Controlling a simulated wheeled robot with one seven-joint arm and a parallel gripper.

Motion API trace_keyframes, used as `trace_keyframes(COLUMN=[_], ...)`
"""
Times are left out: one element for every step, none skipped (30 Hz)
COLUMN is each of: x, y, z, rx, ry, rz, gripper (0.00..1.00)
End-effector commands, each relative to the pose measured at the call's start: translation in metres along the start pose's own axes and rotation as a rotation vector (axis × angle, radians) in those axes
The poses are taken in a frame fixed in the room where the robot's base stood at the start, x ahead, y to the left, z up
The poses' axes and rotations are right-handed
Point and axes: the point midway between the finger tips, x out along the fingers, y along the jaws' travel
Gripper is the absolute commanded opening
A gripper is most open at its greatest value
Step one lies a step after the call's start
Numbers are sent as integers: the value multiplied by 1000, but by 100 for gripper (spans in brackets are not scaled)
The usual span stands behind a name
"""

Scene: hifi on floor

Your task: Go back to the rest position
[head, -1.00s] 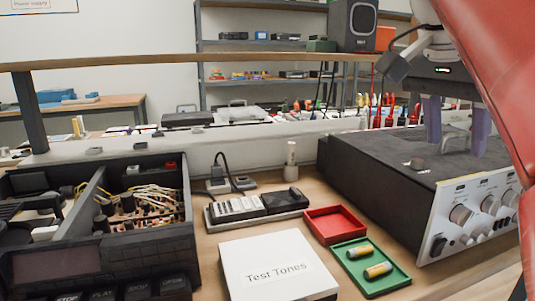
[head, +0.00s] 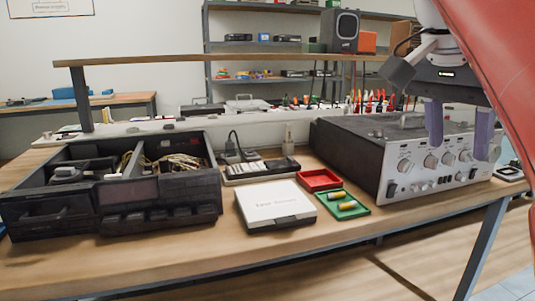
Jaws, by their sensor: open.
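My gripper (head: 460,132) shows at the right of the head view, pointing down with its two purple fingers apart and nothing between them. It appears in front of the silver-faced amplifier (head: 433,163); I cannot tell how far it is from it. My red arm comes in from the upper right. The wooden workbench (head: 300,240) spans the view, and its front edge and a leg show below.
An opened tape deck (head: 150,190) sits on the left. A white box (head: 275,203), a red tray (head: 319,180) and a green tray (head: 352,212) with two yellow cylinders (head: 343,206) lie mid-bench. A grey shelf (head: 270,48) stands behind. Floor is clear at the lower right.

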Motion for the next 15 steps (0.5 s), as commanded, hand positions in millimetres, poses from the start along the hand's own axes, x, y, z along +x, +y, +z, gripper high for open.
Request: trace_keyframes(x=[4,5,8,10,12,14,17,20,23,26,30,35,39,44,50], y=[-2,-2,-3,-4,-4,-5,-5,-6,-7,-8,-9,-10,-10,-12,-13], z=[2,3,4,5,6,8,10,11,14,16,18,22,25,28,33], rx=[-19,-30,-46,-58,-69,-88,-102,-117,-140,-158,-177,-205,-226,-249,-280], ry=[-1,-1,-1,0,0,2,2,2,3,3,4,5,6,6,7], rz=[-3,-7,-11,-16,-19,-26,-30,-35,-43,-49,-56,-66,-74,-83,-95], gripper=[42,42,42,42,42,42,42,42,42,42,42,42,42,42,42])
